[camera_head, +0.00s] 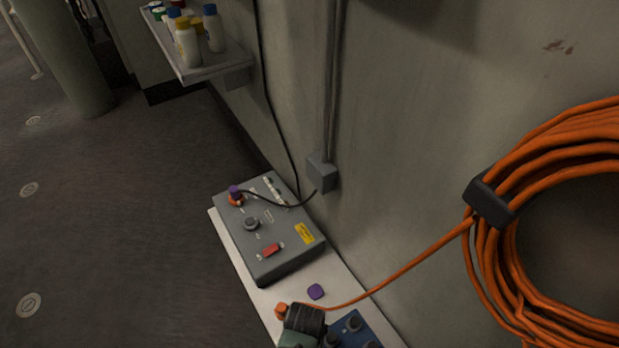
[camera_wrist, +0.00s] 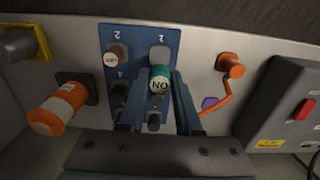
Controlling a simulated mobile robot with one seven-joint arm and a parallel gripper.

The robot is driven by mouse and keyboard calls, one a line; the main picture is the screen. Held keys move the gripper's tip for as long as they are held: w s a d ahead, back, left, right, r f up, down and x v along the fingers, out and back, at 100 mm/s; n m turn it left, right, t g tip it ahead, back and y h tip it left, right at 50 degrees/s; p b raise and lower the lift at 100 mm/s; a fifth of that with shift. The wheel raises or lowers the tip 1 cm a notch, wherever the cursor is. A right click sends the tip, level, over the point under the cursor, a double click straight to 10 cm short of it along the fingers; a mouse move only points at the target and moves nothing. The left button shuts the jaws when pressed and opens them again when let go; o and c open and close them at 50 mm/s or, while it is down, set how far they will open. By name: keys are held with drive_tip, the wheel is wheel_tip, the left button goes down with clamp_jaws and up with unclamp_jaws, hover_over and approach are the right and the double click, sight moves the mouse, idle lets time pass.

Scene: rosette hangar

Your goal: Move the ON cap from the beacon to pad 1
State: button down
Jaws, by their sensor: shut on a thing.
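The teal ON cap (camera_wrist: 160,80), its white face lettered and upside down in the wrist view, is between the blue fingers of my gripper (camera_wrist: 165,92), which is shut on it. It overlaps the lower edge of pad 1 (camera_wrist: 160,52) on the blue board (camera_wrist: 138,38); I cannot tell whether it touches. The grey upper part of pad 1 shows with no cap on it. An orange-and-white cylinder (camera_wrist: 62,108), perhaps the beacon, stands left of the board. The blue board (camera_head: 372,341) is partly cut off in the head view.
A brown-sided OFF cap (camera_wrist: 116,56) sits at pad 2. An orange plug with cable (camera_wrist: 231,66) and a purple piece (camera_wrist: 210,103) lie right of the board. A grey box with a red switch (camera_head: 272,250) stands on the ledge. A coiled orange cable (camera_head: 495,245) hangs on the wall.

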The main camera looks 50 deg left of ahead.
drive_tip(key=shift+f+b, duration=2.75)
drive_tip(key=shift+r+p, duration=0.1)
drive_tip(key=shift+p, duration=0.75)
drive_tip(key=shift+f, duration=0.55)
idle(0.3)
drive_tip(key=c, duration=0.5)
unclamp_jaws()
wheel_tip(320, 180, up, 13)
drive_tip(key=p, duration=0.8)
